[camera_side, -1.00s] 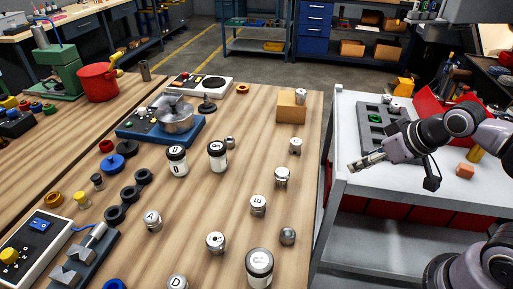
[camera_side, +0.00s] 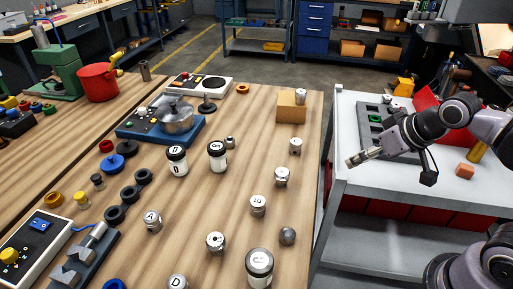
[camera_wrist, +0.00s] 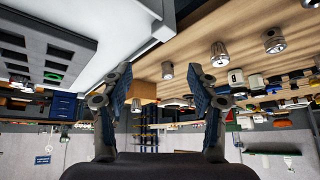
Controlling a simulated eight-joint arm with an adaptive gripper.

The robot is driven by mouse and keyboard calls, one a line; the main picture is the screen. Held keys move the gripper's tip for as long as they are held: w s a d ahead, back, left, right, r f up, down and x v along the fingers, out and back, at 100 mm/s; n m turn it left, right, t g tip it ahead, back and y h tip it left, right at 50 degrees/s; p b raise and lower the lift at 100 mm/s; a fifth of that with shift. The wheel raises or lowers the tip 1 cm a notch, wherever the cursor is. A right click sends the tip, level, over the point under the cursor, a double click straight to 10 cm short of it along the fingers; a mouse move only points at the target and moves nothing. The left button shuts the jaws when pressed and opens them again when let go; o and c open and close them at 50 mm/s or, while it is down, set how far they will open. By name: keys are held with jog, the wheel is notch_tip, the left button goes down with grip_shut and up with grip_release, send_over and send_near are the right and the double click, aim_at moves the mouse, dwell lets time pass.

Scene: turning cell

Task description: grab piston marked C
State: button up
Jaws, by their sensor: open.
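Several small metal pistons stand on the wooden table (camera_side: 200,265). One reads A (camera_side: 152,221), one reads E (camera_side: 258,206) and one at the front edge reads D (camera_side: 177,283). A piston in the front middle (camera_side: 215,243) has a mark too small to read surely. Other metal pistons (camera_side: 281,177) (camera_side: 295,146) show no clear letter. My gripper (camera_side: 349,163) is over the white cart, right of the table and apart from every piston. In the wrist view my gripper (camera_wrist: 162,88) is open and empty.
The white cart (camera_side: 350,110) holds a grey slotted tray (camera_side: 368,125), a red bin (camera_side: 425,105) and an orange block (camera_side: 465,170). A cardboard box (camera_side: 291,112) stands at the table's back right.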

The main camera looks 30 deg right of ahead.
jog(key=w+a+r+m+g, duration=0.1)
jog(key=w+r+m+g, duration=0.25)
jog(key=w+m, duration=0.55)
jog(key=m+g+h, duration=0.2)
jog(key=m+g, duration=0.1)
jog(key=m, duration=0.5)
send_near(296, 141)
jog(key=shift+w+d+f, duration=0.15)
jog(key=shift+d+f, duration=0.05)
jog(key=f, duration=0.3)
jog(key=d+f, duration=0.1)
jog(key=f, duration=0.6)
jog(key=shift+d, duration=0.2)
jog(key=shift+c, duration=0.4)
grip_shut()
